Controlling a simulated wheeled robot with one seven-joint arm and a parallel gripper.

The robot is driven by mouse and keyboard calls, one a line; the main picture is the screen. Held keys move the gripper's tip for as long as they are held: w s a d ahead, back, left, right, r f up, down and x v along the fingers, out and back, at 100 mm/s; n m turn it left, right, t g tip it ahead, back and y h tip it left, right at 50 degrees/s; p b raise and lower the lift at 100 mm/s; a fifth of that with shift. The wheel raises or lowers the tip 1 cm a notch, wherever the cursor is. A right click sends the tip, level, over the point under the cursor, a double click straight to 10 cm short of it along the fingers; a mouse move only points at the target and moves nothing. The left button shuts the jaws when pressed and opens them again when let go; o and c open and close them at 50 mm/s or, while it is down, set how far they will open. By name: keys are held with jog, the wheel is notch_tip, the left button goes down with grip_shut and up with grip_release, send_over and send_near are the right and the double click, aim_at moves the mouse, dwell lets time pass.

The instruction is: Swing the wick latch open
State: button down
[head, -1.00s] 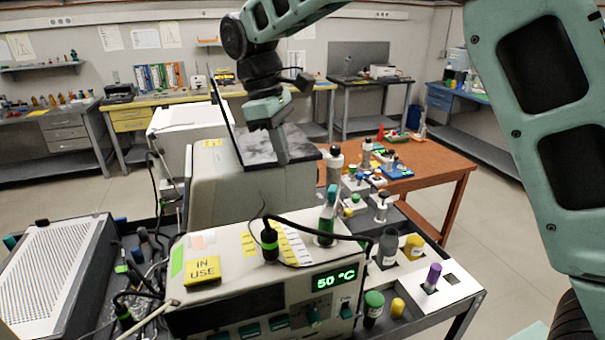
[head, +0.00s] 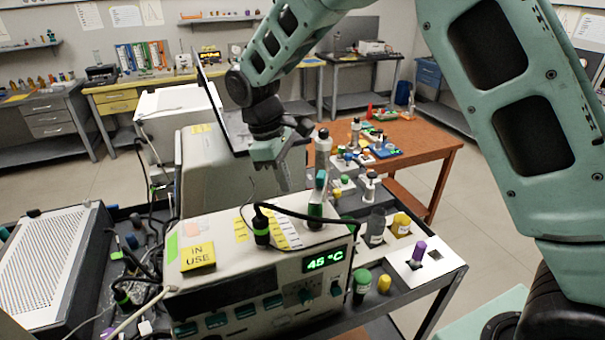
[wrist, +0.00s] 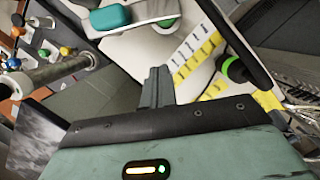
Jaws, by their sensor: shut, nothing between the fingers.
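The instrument (head: 225,245) is a pale box with a green display that reads about 45 °C. A teal lever-like piece (head: 320,180), probably the wick latch, stands upright on a dark green cylinder (head: 315,211) at its right rear top. In the wrist view a teal piece (wrist: 110,17) shows at the top, apart from my fingers. My gripper (head: 285,184) is shut and empty, pointing down, a little left of and behind the teal piece. Its shut fingers show in the wrist view (wrist: 156,86), near the yellow-marked strip. I cannot tell how the latch is hinged.
A pale post (head: 322,150) rises behind the teal piece. A tilted dark panel (head: 222,112) is left of my wrist.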

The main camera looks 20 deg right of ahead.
aim_at(320, 183)
jog(key=shift+s+d+r+p, duration=0.2)
jog(key=shift+s+d+p, duration=0.55)
jog(key=shift+d, duration=0.35)
jog(key=shift+s+d+f, duration=0.25)
jog(key=shift+s+d, duration=0.2)
jog(key=shift+d, duration=0.1)
jog(key=shift+s+d+n, duration=0.25)
jog(key=shift+s+n, duration=0.15)
jog(key=shift+n, duration=0.4)
